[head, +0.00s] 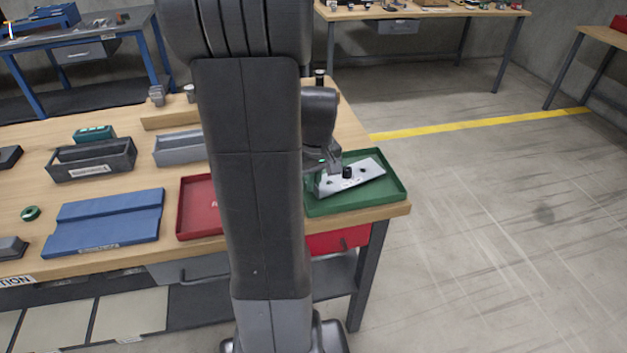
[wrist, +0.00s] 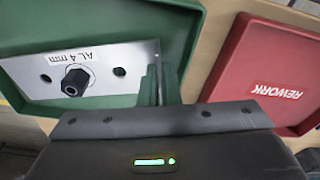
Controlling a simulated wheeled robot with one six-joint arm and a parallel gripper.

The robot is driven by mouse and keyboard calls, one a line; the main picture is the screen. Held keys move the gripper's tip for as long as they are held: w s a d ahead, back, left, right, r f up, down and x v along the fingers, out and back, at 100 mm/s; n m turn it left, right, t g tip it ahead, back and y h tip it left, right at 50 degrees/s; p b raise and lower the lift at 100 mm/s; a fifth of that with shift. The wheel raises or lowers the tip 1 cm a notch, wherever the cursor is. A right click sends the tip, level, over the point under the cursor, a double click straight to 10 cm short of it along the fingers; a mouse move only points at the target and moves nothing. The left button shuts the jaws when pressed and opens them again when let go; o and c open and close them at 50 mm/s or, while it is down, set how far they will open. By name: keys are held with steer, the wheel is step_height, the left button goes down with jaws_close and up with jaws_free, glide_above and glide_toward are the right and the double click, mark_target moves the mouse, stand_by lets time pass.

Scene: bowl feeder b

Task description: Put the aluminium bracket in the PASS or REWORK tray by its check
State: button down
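The aluminium bracket (head: 352,179) is a pale metal plate with holes and a black knob, lying at a slant within the green tray (head: 402,188). In the wrist view the bracket (wrist: 110,84) carries a label reading "AL 4 mm". The green tray (wrist: 190,22) bears no readable word. My gripper (head: 328,170) is low at the bracket's left end in the head view. In the wrist view my gripper (wrist: 163,82) has its narrow fingers close together on the bracket's edge; the contact is partly hidden. The red REWORK tray (wrist: 275,75) is empty where visible; it also shows in the head view (head: 197,207).
My arm hides part of the bench and red tray. A blue fixture (head: 105,220), a dark bin (head: 92,160) and a grey bin (head: 180,148) stand to the left. The green tray sits at the bench's right front corner, with open floor beyond.

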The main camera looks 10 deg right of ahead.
steer(key=shift+s+f+b, duration=0.1)
steer(key=shift+f+b, duration=0.35)
steer(key=shift+f, duration=0.1)
steer(key=c, duration=1.9)
jaws_free()
steer(key=shift+c, duration=0.2)
steer(key=shift+r, duration=0.15)
steer(key=shift+r+p, duration=0.25)
steer(key=shift+p, duration=0.1)
step_height(320, 180, up, 12)
steer(key=s+p, duration=0.1)
steer(key=shift+d+r, duration=0.15)
steer(key=shift+r, duration=0.05)
steer(key=shift+f, duration=0.1)
